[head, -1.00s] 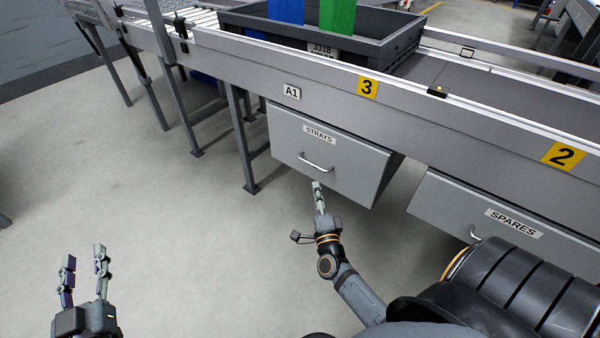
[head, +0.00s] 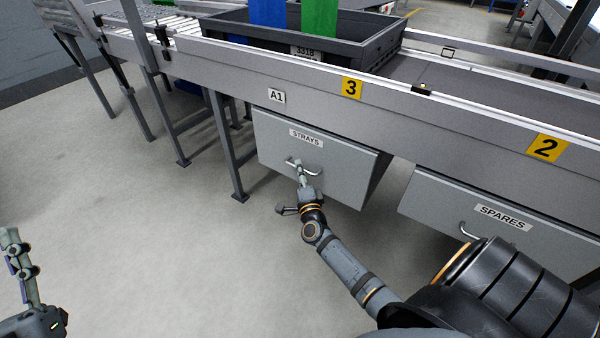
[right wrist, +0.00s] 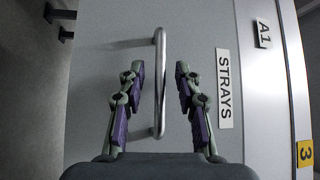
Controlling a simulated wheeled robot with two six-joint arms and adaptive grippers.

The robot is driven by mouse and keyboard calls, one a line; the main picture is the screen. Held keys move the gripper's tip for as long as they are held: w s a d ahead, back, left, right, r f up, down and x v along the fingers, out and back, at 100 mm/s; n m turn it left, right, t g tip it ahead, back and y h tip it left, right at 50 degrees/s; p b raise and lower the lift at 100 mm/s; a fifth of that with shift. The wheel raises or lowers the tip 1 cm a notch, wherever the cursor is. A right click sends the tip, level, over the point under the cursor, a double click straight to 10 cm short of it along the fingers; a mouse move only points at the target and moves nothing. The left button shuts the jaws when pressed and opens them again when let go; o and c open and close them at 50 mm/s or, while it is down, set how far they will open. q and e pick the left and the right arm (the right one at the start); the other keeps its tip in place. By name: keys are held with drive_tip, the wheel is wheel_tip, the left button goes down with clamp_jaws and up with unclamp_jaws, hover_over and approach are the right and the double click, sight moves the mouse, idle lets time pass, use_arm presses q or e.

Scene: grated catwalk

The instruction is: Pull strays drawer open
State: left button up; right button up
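The strays drawer (head: 334,175) is a grey box front under the conveyor, with a STRAYS label (head: 306,138) and a metal bar handle (head: 314,171). In the right wrist view, the handle (right wrist: 159,85) stands between the two fingers of my right gripper (right wrist: 158,78). The fingers are apart, one on each side of the bar, with gaps to it. In the head view, my right gripper (head: 300,170) is at the handle's left part. My left gripper (head: 20,265) is at the lower left edge, partly cut off, away from the drawer.
A SPARES drawer (head: 440,205) hangs to the right under the same conveyor. A grey crate (head: 375,42) with blue and green items stands on the belt. Conveyor legs (head: 226,150) stand left of the strays drawer. The floor in front is clear.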

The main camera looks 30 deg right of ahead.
clamp_jaws()
use_arm(q)
drive_tip(key=shift+a, duration=0.1)
use_arm(e)
drive_tip(key=shift+a, duration=0.1)
idle(0.3)
